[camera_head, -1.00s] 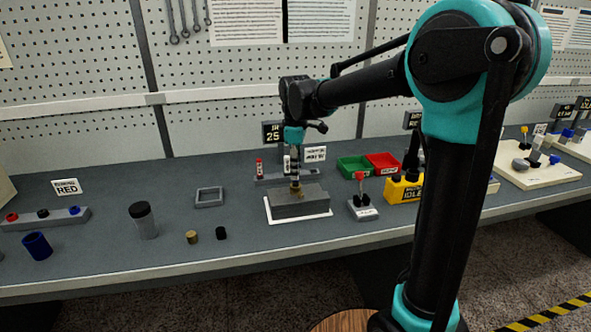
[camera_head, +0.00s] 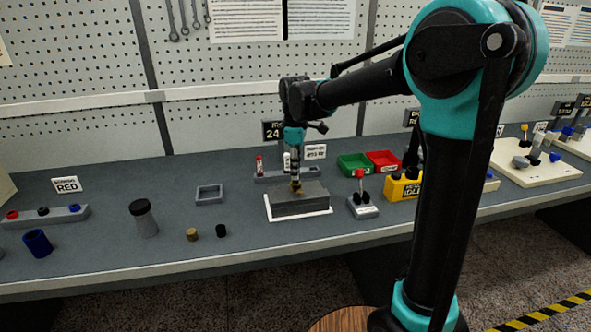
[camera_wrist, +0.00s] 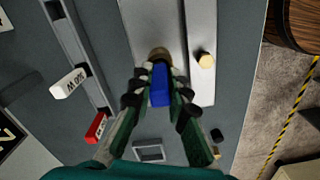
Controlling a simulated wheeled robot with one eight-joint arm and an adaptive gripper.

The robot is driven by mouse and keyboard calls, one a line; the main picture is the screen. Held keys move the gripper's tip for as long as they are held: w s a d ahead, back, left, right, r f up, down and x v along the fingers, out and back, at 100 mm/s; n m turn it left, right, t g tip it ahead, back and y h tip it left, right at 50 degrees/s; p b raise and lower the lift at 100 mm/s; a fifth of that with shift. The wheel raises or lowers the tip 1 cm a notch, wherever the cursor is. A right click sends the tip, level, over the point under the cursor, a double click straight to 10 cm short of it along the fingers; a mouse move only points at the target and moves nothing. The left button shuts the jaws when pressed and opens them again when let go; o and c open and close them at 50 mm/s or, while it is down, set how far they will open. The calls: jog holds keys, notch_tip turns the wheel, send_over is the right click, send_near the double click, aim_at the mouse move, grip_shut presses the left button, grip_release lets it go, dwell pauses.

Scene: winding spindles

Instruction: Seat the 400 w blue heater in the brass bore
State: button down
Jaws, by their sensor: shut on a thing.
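The blue heater (camera_wrist: 159,84) is between the fingers of my gripper (camera_wrist: 160,96) in the wrist view. Its far end is at the brass bore (camera_wrist: 159,54), which sits in the grey block (camera_wrist: 148,18). I cannot tell how far the heater is inside the bore. In the head view, my gripper (camera_head: 296,177) points down over the brass bore (camera_head: 296,189) on top of the grey block (camera_head: 302,205). The heater is hardly visible there. Its wattage mark cannot be read.
A grey rack (camera_wrist: 76,42) beside the block holds a white heater (camera_wrist: 69,83) and a red one (camera_wrist: 96,127). A small lever box (camera_head: 362,208) is to the right. An empty grey frame (camera_head: 209,195) lies left.

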jog(key=shift+f, duration=0.1)
dwell(0.4)
jog(key=c, duration=1.4)
grip_release()
notch_tip(320, 180, up, 12)
jog(key=shift+s, duration=0.15)
